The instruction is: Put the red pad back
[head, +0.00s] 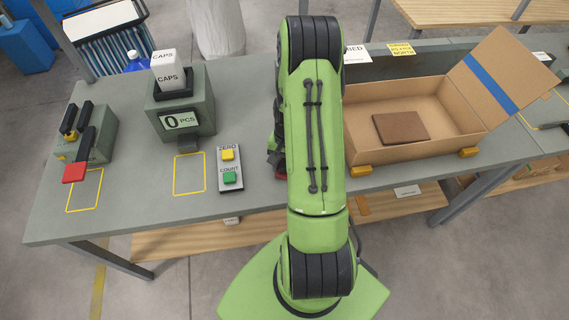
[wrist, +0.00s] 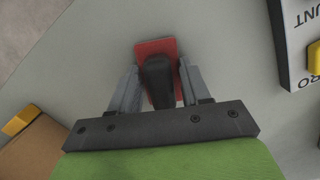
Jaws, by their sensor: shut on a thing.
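A red pad (wrist: 155,47) with a black handle (wrist: 158,80) shows in the wrist view. My gripper (wrist: 159,72) has its two fingers on either side of the handle and is shut on it. In the head view only a sliver of red (head: 280,176) shows beside my arm, left of the open box; my arm hides the rest and my gripper. I cannot tell whether the pad touches the table. Another red flat piece (head: 74,173) is on the end of a black arm of a grey-green device (head: 93,140) at the far left, by a yellow outline (head: 85,204).
A button panel (head: 230,168) lies just left of my arm. A grey-green counter (head: 180,112) holding a CAPS box (head: 166,70) stands further left, with an empty yellow outline (head: 189,173) before it. An open cardboard box (head: 455,149) with a brown pad (head: 401,127) stands right.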

